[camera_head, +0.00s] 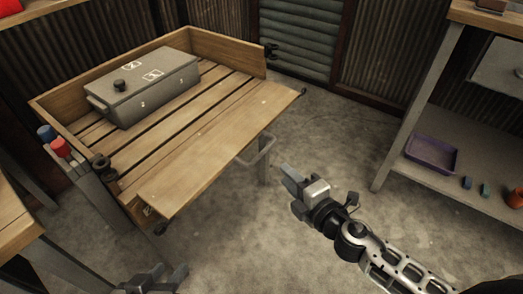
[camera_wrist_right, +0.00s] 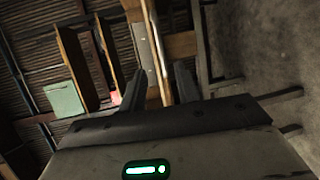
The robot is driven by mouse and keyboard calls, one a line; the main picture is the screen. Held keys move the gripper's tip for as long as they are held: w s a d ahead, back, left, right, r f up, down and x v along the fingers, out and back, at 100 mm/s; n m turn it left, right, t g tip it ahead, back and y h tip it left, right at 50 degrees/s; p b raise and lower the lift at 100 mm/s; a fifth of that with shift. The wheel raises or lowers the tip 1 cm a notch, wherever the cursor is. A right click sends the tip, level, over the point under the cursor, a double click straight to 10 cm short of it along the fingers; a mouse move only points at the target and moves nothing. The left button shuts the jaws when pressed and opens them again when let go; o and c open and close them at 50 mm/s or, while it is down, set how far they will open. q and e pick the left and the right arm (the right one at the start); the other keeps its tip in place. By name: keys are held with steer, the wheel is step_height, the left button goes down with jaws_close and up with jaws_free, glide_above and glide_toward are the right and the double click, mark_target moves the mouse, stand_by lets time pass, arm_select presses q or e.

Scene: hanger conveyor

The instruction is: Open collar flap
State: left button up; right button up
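The wooden collar (camera_head: 190,40) stands around a slatted deck at the left of the head view. Its front flap (camera_head: 220,145) appears folded outward, its broad face up, and no front wall stands there. Dark latches show at the collar's left front corner (camera_head: 101,164) and right end (camera_head: 270,51). My right gripper (camera_head: 290,178) is in the air right of the flap, apart from it. In the right wrist view its fingers (camera_wrist_right: 158,85) are spread, with nothing clearly held. My left gripper (camera_head: 152,280) is at the bottom edge, partly cut off, its fingers apparently spread.
A grey lidded box (camera_head: 150,90) with a black knob sits on the deck. Red and blue handles (camera_head: 60,147) stick up beside the collar's left corner. A shelf with a purple tray (camera_head: 432,153) stands at right. The floor between is clear.

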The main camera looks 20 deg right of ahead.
mark_target(263, 154)
steer(key=shift+x, duration=6.05)
arm_select(q)
steer(key=shift+f, duration=0.35)
